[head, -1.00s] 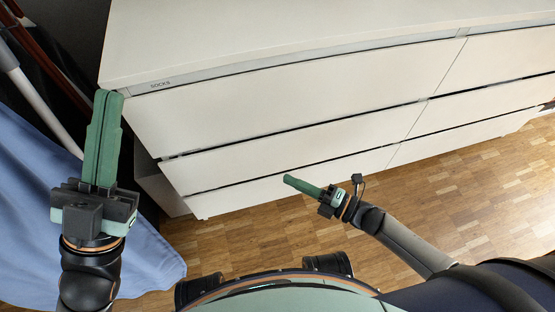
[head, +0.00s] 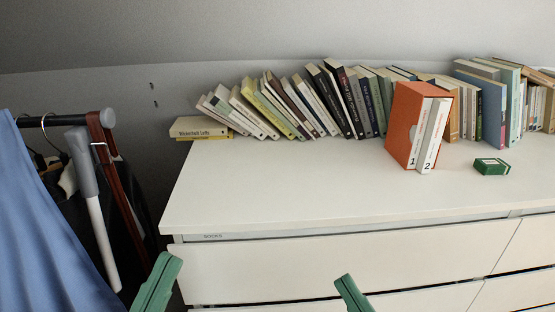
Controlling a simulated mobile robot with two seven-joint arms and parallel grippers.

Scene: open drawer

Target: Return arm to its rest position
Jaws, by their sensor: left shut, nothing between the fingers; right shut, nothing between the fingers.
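My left gripper (head: 158,280) shows at the bottom edge, left of the middle, in front of the dresser's left front corner. Its green fingers are shut and hold nothing. My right gripper (head: 352,293) shows at the bottom edge, in front of the dresser's drawer fronts. Its green fingers are shut and empty. Only the finger ends show; the rest of both arms is out of view. The white dresser (head: 330,205) fills the middle and right. Its top drawer (head: 330,265), under a "SOCKS" label, looks closed.
A long row of books (head: 350,100) stands along the wall on the dresser top. A clothes rack (head: 62,118) with a blue cloth (head: 35,225) is at far left. The dresser top's front is clear.

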